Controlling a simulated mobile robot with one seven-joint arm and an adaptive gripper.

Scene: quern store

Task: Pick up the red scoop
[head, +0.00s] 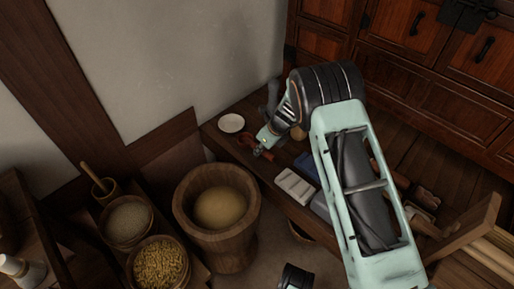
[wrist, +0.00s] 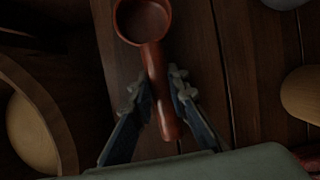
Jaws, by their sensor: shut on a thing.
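The red scoop (wrist: 155,60) is in the upper middle of the wrist view, its round bowl at the top and its handle running down between my fingers. My gripper (wrist: 161,92) is shut on the handle, one finger on each side. In the head view the scoop (head: 245,140) shows small and reddish at the left end of the low wooden bench, partly hidden by my gripper (head: 260,149). I cannot tell whether the scoop touches the bench.
A white dish (head: 231,123) stands just behind the scoop. A pale block (head: 295,186) lies to the right on the bench. A large wooden mortar (head: 217,215) stands in front, with bowls of grain (head: 158,264) to its left. A wooden cabinet (head: 430,80) stands behind.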

